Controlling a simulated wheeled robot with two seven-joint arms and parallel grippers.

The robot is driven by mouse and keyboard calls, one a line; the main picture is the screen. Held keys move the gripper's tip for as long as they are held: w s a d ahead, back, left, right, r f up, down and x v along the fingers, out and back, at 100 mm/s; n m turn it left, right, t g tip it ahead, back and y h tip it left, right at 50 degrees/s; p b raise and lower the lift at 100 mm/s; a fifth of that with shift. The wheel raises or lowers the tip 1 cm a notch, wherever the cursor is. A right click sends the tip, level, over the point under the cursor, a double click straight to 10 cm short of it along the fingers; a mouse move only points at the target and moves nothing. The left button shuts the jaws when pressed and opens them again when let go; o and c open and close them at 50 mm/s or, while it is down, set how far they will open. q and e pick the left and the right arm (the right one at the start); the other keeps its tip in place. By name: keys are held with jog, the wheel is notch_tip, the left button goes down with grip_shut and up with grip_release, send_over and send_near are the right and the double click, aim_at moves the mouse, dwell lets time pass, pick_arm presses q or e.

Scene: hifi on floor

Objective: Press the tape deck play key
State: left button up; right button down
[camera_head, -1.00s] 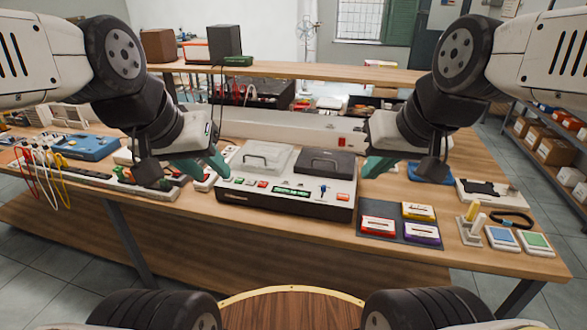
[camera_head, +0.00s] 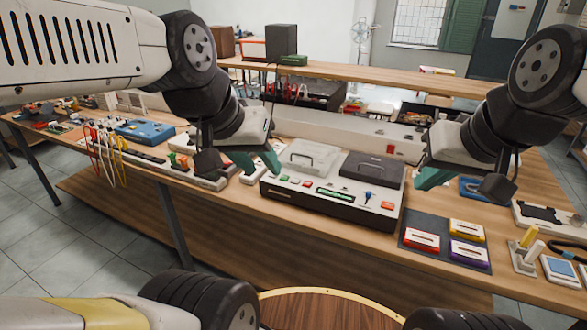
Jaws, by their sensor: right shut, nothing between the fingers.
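The tape deck (camera_head: 325,207) is a pale unit with a dark front, standing on the wooden workbench. It has a clear lid (camera_head: 308,156) on the left and a dark lid (camera_head: 372,170) on the right. Small green and red keys (camera_head: 296,181), a green display (camera_head: 335,194), a blue lever (camera_head: 367,196) and a red key (camera_head: 387,205) line its front. Key labels are too small to read. My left gripper (camera_head: 258,162) has teal fingers apart, at the deck's back left. My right gripper (camera_head: 432,178) is shut and empty, right of the deck.
A dark mat (camera_head: 425,255) with red, yellow and purple cassettes lies right of the deck. A switch box (camera_head: 523,258) stands further right. A blue device (camera_head: 146,131) and hanging cables (camera_head: 105,160) are at left. A raised shelf (camera_head: 360,78) runs behind.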

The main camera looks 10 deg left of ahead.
pick_arm(q)
grip_shut()
dwell(1.6)
